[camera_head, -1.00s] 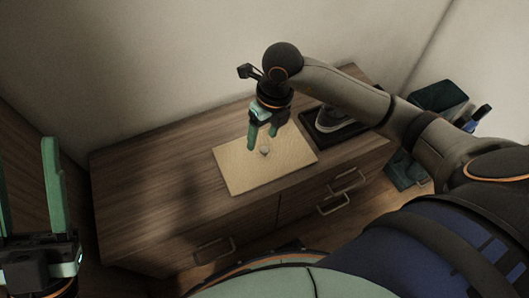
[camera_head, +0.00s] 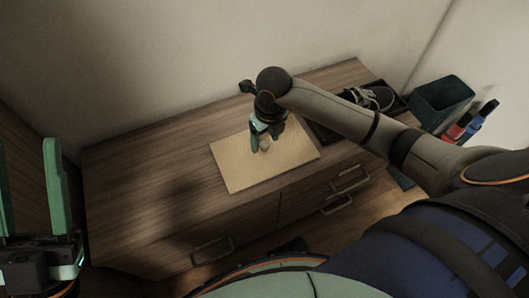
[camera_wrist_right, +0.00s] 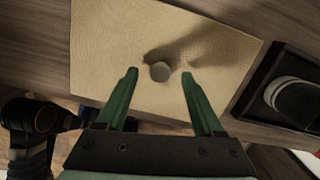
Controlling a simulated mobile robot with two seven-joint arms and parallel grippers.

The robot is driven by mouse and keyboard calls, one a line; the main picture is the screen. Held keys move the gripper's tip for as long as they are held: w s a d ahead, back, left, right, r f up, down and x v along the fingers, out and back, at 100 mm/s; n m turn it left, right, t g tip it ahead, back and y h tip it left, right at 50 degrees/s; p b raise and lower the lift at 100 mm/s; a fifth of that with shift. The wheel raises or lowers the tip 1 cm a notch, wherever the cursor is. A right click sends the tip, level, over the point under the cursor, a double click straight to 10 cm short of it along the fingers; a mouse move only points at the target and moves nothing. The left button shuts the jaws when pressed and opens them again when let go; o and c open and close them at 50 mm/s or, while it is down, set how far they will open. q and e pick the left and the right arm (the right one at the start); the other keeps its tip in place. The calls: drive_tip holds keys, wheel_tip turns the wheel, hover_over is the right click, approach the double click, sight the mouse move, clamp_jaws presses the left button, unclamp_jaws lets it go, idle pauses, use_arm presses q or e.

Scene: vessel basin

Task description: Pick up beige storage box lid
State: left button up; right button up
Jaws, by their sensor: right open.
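The beige storage box lid (camera_head: 235,171) is a flat, pale rectangle on the wooden cabinet top, with a small round grey knob at its middle. In the right wrist view the lid (camera_wrist_right: 110,50) fills much of the upper picture, and its knob (camera_wrist_right: 160,71) shows just beyond and between the fingertips. My right gripper (camera_head: 261,148) points down over the lid at the knob, open and empty; its two green fingers (camera_wrist_right: 160,78) stand apart on either side of the knob's line. My left gripper (camera_head: 28,165) is at the left edge of the head view, its green fingers spread apart and empty.
A dark tray (camera_head: 325,134) with a shoe (camera_head: 372,98) sits right of the lid, partly behind my right arm. A dark green bin (camera_head: 441,100) stands beyond the cabinet's right end. The cabinet top (camera_head: 140,170) left of the lid is clear.

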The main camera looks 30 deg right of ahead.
drive_tip(key=shift+w+f, duration=0.1)
drive_tip(key=shift+f, duration=0.75)
drive_tip(key=shift+r, duration=0.1)
clamp_jaws()
